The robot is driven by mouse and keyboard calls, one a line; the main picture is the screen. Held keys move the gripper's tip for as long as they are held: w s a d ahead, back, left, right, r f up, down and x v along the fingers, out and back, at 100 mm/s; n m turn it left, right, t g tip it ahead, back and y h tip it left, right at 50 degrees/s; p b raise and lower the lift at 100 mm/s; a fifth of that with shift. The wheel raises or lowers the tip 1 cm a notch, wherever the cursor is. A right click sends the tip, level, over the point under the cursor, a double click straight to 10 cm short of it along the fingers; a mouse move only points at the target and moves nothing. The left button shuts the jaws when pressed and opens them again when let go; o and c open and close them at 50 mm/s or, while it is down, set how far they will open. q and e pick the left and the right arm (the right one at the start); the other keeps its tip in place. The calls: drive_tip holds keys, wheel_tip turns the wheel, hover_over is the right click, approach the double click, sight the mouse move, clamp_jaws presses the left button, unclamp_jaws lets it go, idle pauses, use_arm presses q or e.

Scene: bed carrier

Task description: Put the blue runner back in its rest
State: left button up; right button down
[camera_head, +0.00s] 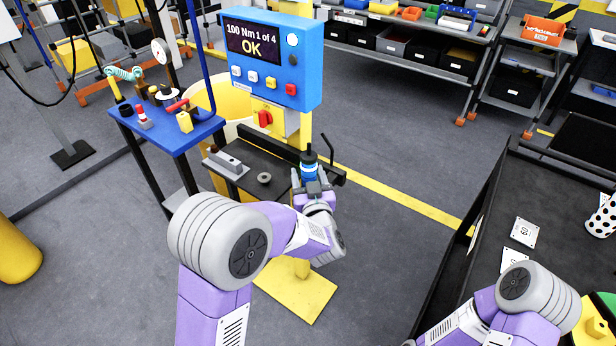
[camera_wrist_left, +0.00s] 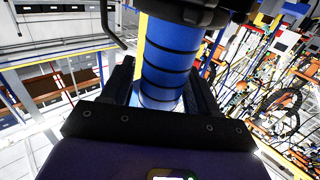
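The blue runner (camera_head: 309,171) is an upright blue cylinder with dark rings and a black top, in front of the stand's dark shelf. My left gripper (camera_head: 312,183) is around its lower part. In the left wrist view the runner (camera_wrist_left: 170,65) stands between the two dark fingers (camera_wrist_left: 163,100), which appear closed on its sides. A black bar with a hooked end (camera_head: 330,172) is right beside the runner. I cannot tell which part is the rest or whether the runner touches it. My right arm shows at the lower right, but its gripper is not clearly seen.
A blue screen box (camera_head: 271,60) reading "100 Nm 1 of 4 OK" stands above the dark shelf (camera_head: 262,160), which holds a grey block (camera_head: 226,163) and a ring (camera_head: 264,178). A blue side table (camera_head: 165,132) carries small parts. A dark bench (camera_head: 480,270) is at right.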

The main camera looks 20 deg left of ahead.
use_arm(q)
drive_tip(key=shift+o, duration=1)
drive_tip(key=shift+f, duration=0.2)
drive_tip(key=v, duration=0.7)
drive_tip(key=shift+s+r+p, duration=0.15)
drive_tip(key=shift+s+p, duration=0.1)
drive_tip(key=shift+p, duration=0.2)
drive_tip(key=shift+d, duration=0.15)
